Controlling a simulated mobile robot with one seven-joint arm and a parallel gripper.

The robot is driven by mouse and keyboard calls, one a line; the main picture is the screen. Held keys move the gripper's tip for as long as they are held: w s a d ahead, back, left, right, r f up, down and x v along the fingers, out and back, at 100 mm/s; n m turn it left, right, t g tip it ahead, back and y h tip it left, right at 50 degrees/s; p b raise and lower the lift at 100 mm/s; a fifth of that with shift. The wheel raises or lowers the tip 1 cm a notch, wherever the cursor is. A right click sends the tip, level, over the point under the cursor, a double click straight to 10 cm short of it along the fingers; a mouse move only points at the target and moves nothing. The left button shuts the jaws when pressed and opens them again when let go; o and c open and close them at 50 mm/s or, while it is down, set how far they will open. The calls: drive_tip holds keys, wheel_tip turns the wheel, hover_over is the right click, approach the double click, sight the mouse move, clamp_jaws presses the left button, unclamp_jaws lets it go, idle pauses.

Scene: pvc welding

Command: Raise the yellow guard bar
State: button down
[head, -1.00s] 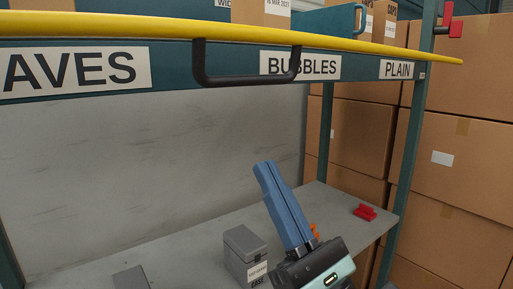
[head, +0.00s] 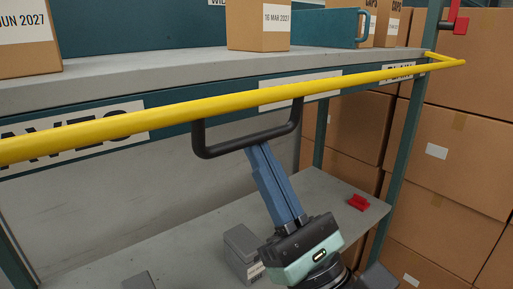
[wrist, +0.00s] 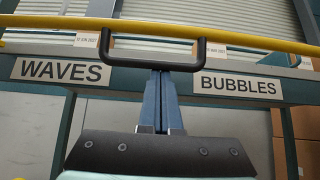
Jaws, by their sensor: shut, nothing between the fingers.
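The yellow guard bar (head: 210,108) runs across the front of the upper shelf in the head view, passing over its label strip. It also crosses the top of the wrist view (wrist: 250,42). A black U-shaped handle (head: 245,145) hangs from the bar's middle; in the wrist view the handle (wrist: 120,60) hangs between the WAVES and BUBBLES labels. My gripper (head: 256,150) is shut and empty, its blue fingers pointing up from below. The fingertips (wrist: 160,73) are at the handle's lower rung, which partly hides them; I cannot tell whether they touch.
Boxes (head: 259,25) and a teal bin (head: 327,27) stand on the upper shelf. Below, a grey box (head: 241,250) and a red piece (head: 359,202) sit on the lower shelf (head: 180,232). Stacked cartons (head: 455,180) fill the right side behind the teal post (head: 402,150).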

drive_tip(key=g+p, duration=0.1)
drive_tip(key=p, duration=0.2)
drive_tip(key=shift+r+h, duration=0.4)
drive_tip(key=shift+s+d+r+p, duration=0.2)
drive_tip(key=shift+p, duration=0.6)
